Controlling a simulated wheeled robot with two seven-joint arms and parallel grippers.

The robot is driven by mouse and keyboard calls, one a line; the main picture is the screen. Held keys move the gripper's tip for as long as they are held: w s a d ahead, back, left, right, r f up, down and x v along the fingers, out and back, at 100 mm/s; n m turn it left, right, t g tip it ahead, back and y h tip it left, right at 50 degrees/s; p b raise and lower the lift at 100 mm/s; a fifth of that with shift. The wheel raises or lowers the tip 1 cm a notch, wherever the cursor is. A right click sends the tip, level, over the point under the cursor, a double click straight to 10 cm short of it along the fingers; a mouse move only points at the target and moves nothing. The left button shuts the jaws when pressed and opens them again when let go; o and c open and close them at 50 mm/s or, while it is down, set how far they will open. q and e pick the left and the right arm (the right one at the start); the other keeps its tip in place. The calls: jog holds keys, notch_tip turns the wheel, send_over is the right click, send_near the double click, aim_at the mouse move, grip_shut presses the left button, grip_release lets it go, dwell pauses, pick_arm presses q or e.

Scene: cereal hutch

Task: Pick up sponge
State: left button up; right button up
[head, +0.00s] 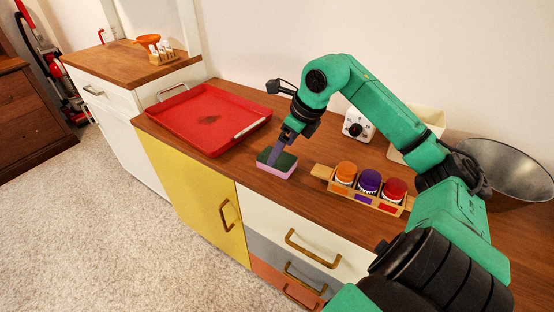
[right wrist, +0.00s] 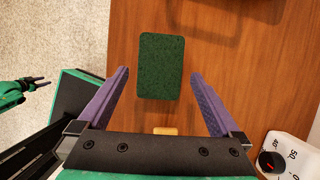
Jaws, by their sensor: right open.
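The sponge (head: 278,163) lies flat on the wooden counter, with a dark green top and a pink-purple lower side. In the right wrist view its green top (right wrist: 160,66) shows between the purple fingertips. My right gripper (head: 276,153) points down at the sponge, and its near fingers cover part of it. In the right wrist view my right gripper (right wrist: 160,73) is open, with a gap on both sides of the sponge. I cannot tell the exact height above it. My left gripper (right wrist: 38,82) shows small at the left of the right wrist view; its jaw state is unclear.
A red tray (head: 207,116) lies left of the sponge. A wooden rack with orange, purple and red-lidded jars (head: 368,182) stands to the right. A white timer (head: 358,125) and a metal bowl (head: 510,165) are farther back. The counter's front edge is close to the sponge.

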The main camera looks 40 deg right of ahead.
aim_at(279, 158)
jog(key=x, duration=0.3)
jog(key=shift+w+f, duration=0.1)
jog(key=shift+f, duration=0.05)
jog(key=shift+f+b, duration=0.25)
jog(key=shift+b, duration=0.1)
dwell(0.5)
jog(key=c, duration=1.2)
